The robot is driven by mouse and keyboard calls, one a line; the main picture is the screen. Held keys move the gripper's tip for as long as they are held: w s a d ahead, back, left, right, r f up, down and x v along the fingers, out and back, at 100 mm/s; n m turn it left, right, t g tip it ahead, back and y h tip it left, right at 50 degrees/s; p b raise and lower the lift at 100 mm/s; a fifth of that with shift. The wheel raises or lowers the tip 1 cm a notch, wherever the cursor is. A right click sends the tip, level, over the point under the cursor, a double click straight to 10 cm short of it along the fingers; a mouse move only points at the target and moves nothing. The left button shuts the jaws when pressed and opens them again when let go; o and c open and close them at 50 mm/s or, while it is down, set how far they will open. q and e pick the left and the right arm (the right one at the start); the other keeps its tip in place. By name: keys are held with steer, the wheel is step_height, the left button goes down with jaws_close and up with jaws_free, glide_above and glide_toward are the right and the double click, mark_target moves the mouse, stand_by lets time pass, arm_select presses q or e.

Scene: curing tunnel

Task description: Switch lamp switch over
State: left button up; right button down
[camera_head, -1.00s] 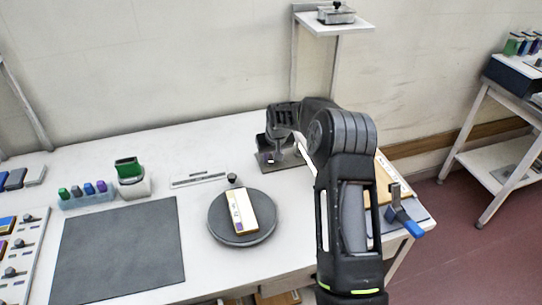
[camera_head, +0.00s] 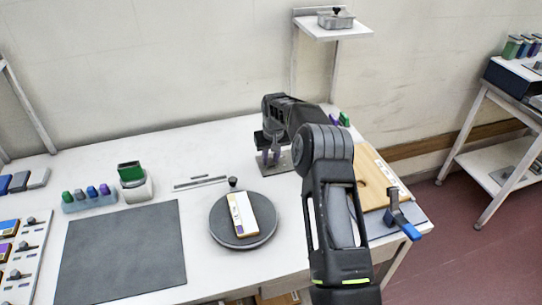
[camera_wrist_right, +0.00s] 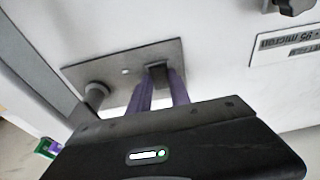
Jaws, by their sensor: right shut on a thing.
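The lamp switch appears to be the flat grey plate (camera_head: 285,167) at the back of the table, carrying a small black lever (camera_wrist_right: 157,72) in the right wrist view. A round grey post (camera_wrist_right: 97,92) stands at the plate's left end in that view. My right gripper (camera_head: 269,158) reaches down over the plate. Its purple fingers (camera_wrist_right: 158,95) are closed around the lever, whose lower part they hide. The lever's exact tilt is hard to tell. My left gripper is in neither view.
A round dark turntable (camera_head: 226,240) with a white-and-tan block (camera_head: 243,215) stands in front. A dark mat (camera_head: 122,252) lies left. A wooden board (camera_head: 372,182) and a blue-handled tool (camera_head: 407,224) are at right. A small shelf (camera_head: 330,28) is above.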

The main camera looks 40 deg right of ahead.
mark_target(271, 165)
steer(key=shift+w+g, duration=0.1)
steer(key=shift+g, duration=0.2)
steer(key=c, duration=1.2)
jaws_free()
steer(key=shift+r, duration=0.1)
steer(key=r, duration=0.2)
steer(key=r+b, duration=0.1)
steer(key=r, duration=0.1)
steer(key=s+r, duration=0.1)
steer(key=r, duration=0.2)
steer(key=shift+a+b, duration=0.15)
steer(key=shift+b, duration=0.2)
steer(key=shift+r, duration=0.3)
